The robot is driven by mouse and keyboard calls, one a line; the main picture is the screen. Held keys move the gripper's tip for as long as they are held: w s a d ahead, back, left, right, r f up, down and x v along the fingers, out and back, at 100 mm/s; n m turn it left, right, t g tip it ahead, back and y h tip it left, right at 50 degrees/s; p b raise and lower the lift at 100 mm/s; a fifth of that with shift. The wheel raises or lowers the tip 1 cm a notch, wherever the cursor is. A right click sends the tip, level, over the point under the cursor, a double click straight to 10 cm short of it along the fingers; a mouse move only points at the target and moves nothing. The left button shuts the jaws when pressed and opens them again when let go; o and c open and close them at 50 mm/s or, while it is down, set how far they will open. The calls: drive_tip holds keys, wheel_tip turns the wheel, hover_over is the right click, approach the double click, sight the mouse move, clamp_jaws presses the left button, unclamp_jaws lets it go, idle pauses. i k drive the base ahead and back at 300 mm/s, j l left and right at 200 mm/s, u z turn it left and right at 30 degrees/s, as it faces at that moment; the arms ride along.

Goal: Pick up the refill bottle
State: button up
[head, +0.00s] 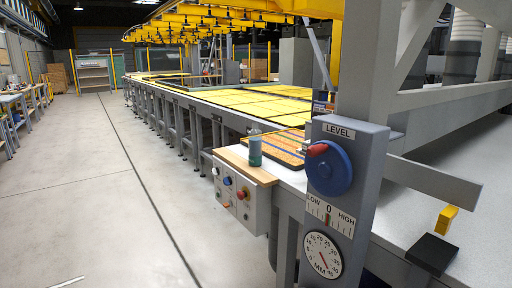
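A small bottle (255,153) with a dark teal body and a paler top stands upright on a wooden ledge (234,157). I take it to be the refill bottle. The ledge sits on top of a grey control box at the near end of the long machine. The bottle is small in the head view and no label can be read. Nothing touches it from above or the front. My gripper is not in the head view, so its place relative to the bottle does not show.
The control box (237,194) carries several buttons. Right of it stands a grey post with a blue LEVEL handwheel (328,168) and an MM dial (322,256). A brown striped board (283,147) lies behind the bottle. The concrete floor (90,190) at left is clear.

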sight(255, 135)
drive_tip(key=i+j+z, duration=0.15)
drive_tip(key=z, duration=0.25)
drive_tip(key=i+j+z, duration=0.2)
drive_tip(key=z, duration=0.2)
drive_tip(key=i+j+z, duration=0.1)
drive_tip(key=j, duration=0.2)
drive_tip(key=i+j+z, duration=0.25)
drive_tip(key=j, duration=0.4)
drive_tip(key=i+j, duration=0.2)
drive_tip(key=j, duration=0.15)
drive_tip(key=i+j, duration=0.15)
drive_tip(key=j, duration=0.2)
drive_tip(key=i+j, duration=0.2)
drive_tip(key=j, duration=0.2)
